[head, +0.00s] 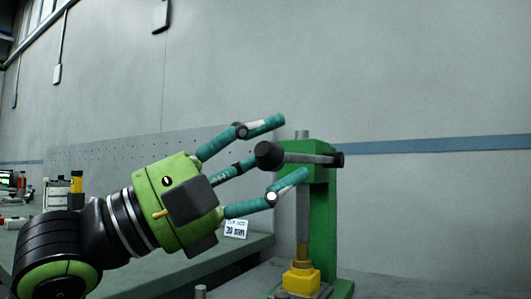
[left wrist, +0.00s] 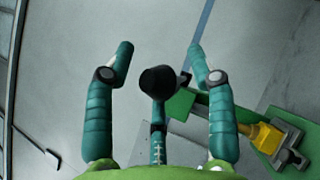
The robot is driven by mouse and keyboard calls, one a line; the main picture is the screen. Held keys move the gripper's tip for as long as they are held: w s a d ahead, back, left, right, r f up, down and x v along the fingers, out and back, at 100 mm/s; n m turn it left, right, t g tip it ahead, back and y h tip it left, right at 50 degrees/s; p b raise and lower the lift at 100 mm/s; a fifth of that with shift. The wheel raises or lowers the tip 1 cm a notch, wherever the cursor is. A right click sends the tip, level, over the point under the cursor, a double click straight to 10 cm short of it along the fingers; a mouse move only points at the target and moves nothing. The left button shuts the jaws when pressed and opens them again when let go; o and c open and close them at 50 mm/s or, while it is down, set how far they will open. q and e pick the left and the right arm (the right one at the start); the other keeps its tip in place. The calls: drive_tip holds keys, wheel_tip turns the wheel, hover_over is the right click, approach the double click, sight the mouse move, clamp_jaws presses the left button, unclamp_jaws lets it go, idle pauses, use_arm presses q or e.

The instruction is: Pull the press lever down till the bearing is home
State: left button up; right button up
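The press (head: 322,225) is a green column at right of centre in the head view. Its lever (head: 308,158) lies nearly level, with a black knob (head: 269,155) at its left end. A grey ram (head: 303,212) reaches down to a yellow block (head: 301,279) on the base; I cannot make out the bearing. My left gripper (head: 292,146) is open, its teal fingers spread above and below the knob. In the left wrist view the knob (left wrist: 158,82) sits between the two outer fingers, with gaps on both sides; the middle finger points at it, contact unclear. My right gripper is not in view.
A grey bench (head: 165,268) runs along the wall behind my left arm. A small white sign (head: 236,228) stands beside the press. Bottles and a yellow-and-black item (head: 76,182) are at the far left. The space right of the press is clear.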

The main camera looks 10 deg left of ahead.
use_arm(q)
drive_tip(key=shift+w+f, duration=0.15)
drive_tip(key=shift+w, duration=0.1)
drive_tip(key=shift+s+a+f, duration=0.1)
drive_tip(key=shift+s+a, duration=0.15)
drive_tip(key=shift+a, duration=0.1)
drive_tip(key=v, duration=1.1)
drive_tip(key=shift+s+d, duration=0.1)
